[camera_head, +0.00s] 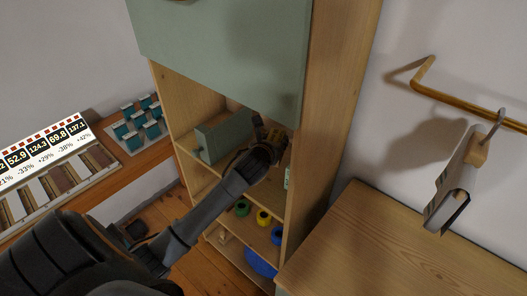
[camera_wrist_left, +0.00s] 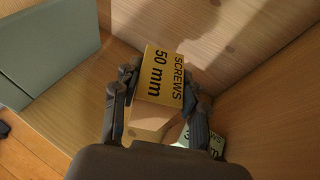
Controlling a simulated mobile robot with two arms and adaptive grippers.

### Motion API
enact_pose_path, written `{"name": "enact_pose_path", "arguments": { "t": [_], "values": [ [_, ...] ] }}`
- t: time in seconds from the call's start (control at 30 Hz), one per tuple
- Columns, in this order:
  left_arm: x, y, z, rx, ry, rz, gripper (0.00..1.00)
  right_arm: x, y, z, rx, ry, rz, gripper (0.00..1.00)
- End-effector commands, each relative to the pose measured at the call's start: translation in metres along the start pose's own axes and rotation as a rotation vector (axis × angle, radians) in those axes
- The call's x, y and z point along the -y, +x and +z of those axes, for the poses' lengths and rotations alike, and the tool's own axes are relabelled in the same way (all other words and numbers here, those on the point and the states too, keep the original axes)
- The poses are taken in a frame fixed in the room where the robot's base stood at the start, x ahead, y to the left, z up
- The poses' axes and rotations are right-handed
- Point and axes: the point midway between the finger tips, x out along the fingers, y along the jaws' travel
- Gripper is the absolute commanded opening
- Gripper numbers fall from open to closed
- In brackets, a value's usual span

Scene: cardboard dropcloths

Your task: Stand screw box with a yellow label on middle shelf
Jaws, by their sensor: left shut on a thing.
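My left gripper (camera_head: 262,150) reaches into the open wooden shelf unit (camera_head: 335,110). It is shut on the screw box (camera_wrist_left: 163,75), whose yellow label reads "SCREWS 50 mm". The box also shows in the head view (camera_head: 276,136), partly hidden by the gripper. In the left wrist view the gripper's fingers (camera_wrist_left: 158,105) lie on either side of the box. The middle shelf (camera_head: 190,148) is below the gripper and carries a grey-green box to the left. I cannot tell whether the held box touches the shelf. My right gripper is not in view.
The grey-green box (camera_head: 226,136) stands left of the gripper. A box with a pale green label (camera_wrist_left: 213,141) is close by the right finger. Green (camera_head: 242,207), yellow (camera_head: 263,217) and blue rolls lie lower down. A sage-green panel (camera_head: 225,45) overhangs the compartment.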

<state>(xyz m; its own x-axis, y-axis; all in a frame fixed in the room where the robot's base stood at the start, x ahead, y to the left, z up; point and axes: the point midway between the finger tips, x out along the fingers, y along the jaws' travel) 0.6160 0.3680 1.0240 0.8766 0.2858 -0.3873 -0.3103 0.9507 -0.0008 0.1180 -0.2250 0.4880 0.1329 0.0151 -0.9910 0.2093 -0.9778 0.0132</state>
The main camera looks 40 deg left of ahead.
Motion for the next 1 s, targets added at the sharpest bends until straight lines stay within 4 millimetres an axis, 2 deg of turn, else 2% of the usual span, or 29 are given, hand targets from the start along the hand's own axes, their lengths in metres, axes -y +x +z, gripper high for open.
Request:
{"name": "enact_pose_path", "arguments": {
  "t": [0.1,0.2,0.3,0.37,0.5,0.63,0.77,0.9,0.93,1.0],
  "values": [
    [0.001,0.008,-0.021,-0.003,-0.004,0.000,0.03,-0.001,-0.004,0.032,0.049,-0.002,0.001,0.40],
    [0.000,0.013,-0.030,0.000,-0.002,0.000,0.03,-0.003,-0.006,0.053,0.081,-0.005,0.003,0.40],
    [0.000,0.016,-0.039,0.000,-0.002,0.000,0.03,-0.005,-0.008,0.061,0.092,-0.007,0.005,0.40],
    [0.001,0.019,-0.048,-0.002,-0.003,0.000,0.03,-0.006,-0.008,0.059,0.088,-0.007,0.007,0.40],
    [0.000,0.026,-0.064,0.000,-0.002,0.000,0.03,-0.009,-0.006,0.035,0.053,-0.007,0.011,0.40],
    [0.001,0.028,-0.068,0.003,-0.001,-0.001,0.03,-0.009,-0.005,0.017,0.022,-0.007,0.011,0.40],
    [0.001,0.028,-0.068,0.003,0.000,-0.001,0.03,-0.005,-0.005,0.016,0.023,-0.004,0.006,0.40],
    [0.000,0.029,-0.070,0.003,0.001,-0.001,0.03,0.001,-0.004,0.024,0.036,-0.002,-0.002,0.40],
    [0.000,0.029,-0.070,0.001,0.000,-0.001,0.49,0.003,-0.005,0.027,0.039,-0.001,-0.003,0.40],
    [0.000,0.029,-0.070,0.001,0.000,-0.001,0.52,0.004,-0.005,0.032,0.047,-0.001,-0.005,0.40]
  ]
}}
